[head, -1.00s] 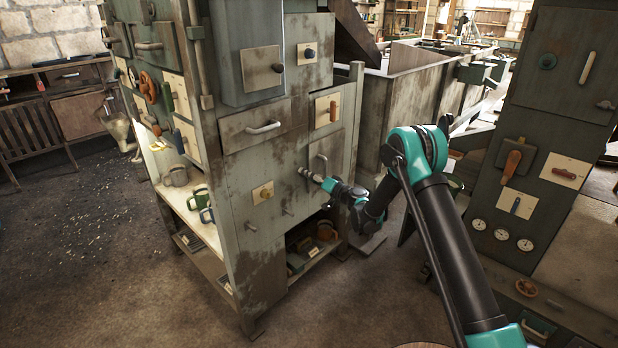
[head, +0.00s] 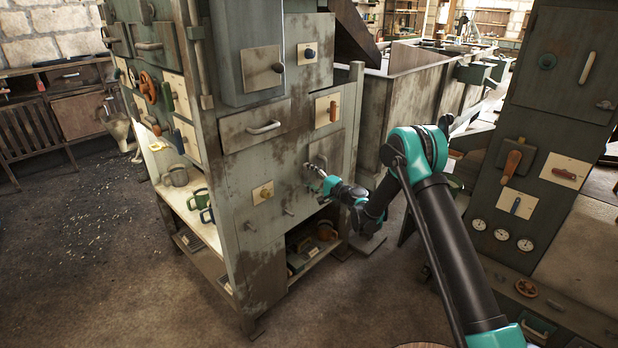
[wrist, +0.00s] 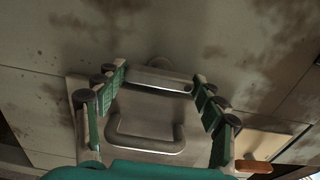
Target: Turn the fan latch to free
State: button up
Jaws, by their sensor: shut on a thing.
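The fan latch seems to be the short grey metal bar (wrist: 158,80) on the panel face in the wrist view; I read no label on it. My gripper (wrist: 160,78) has a fingertip at each end of this bar and is shut on it. In the head view my gripper (head: 311,171) is at the cabinet front, just below the grey loop handle. The fingers and the cabinet's small scale there hide the latch, so its angle is unclear in that view.
A grey U-shaped handle (wrist: 146,136) is close by on a square door panel. A cream plate with an orange lever (head: 333,111) is above it, and a cream plate with a knob (head: 263,193) is to the left. Open shelves lie below.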

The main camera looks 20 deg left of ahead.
dwell(0.4)
jog(key=o, duration=1.2)
jog(key=shift+c, duration=0.2)
jog(key=shift+d, duration=0.1)
jog(key=v, duration=1.2)
jog(key=shift+w, duration=0.1)
